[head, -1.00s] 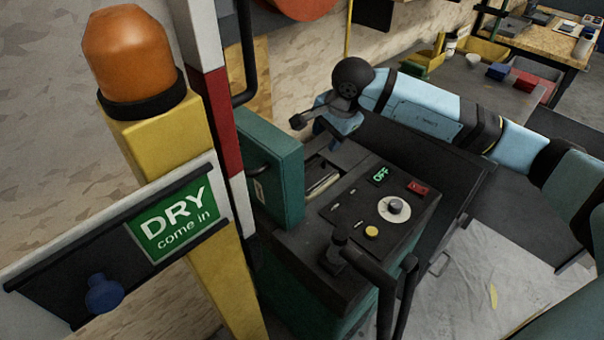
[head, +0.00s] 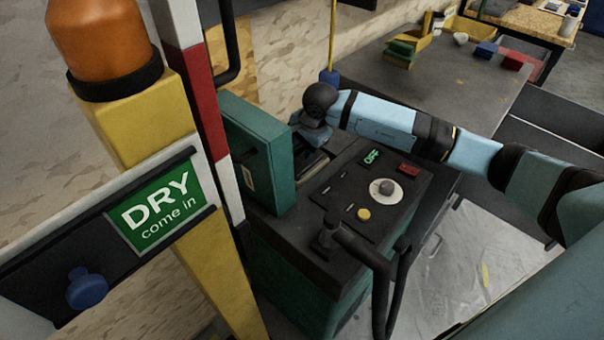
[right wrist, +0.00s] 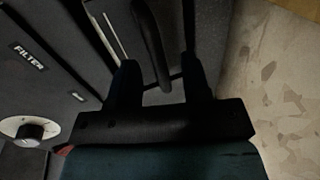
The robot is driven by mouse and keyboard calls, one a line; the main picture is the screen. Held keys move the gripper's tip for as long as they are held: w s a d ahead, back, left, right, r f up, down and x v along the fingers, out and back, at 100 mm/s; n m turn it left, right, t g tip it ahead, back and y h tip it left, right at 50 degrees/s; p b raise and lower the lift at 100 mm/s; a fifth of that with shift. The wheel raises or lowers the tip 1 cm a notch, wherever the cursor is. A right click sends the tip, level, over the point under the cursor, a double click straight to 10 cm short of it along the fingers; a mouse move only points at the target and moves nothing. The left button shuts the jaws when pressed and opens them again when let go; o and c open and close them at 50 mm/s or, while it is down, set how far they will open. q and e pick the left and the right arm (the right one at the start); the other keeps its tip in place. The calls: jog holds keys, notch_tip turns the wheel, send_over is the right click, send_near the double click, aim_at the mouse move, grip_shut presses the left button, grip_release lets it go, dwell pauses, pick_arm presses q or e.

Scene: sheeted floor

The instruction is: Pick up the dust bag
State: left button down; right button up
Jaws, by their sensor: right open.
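The machine (head: 300,225) has a small bay behind its raised green door (head: 262,140). A pale edge (head: 308,168) shows in the bay; I take it for the dust bag, mostly hidden by my right gripper. My right gripper (head: 308,140) is over the bay, pointing down into it. In the right wrist view my open right gripper (right wrist: 160,75) has a dark curved handle (right wrist: 150,45) in the gap between its fingers, over a grey surface. I cannot tell whether the fingers touch it. My left gripper is not in view.
The machine's top carries a dial (head: 386,187), a lit OFF display (head: 371,157) and a red switch (head: 409,169). A black push handle (head: 365,255) is in front. A yellow post with a DRY sign (head: 155,213) stands at left. A workbench (head: 440,85) stands behind.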

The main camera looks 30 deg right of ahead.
jog(key=shift+x, duration=0.95)
jog(key=shift+c, duration=0.4)
grip_shut()
jog(key=shift+r, duration=0.1)
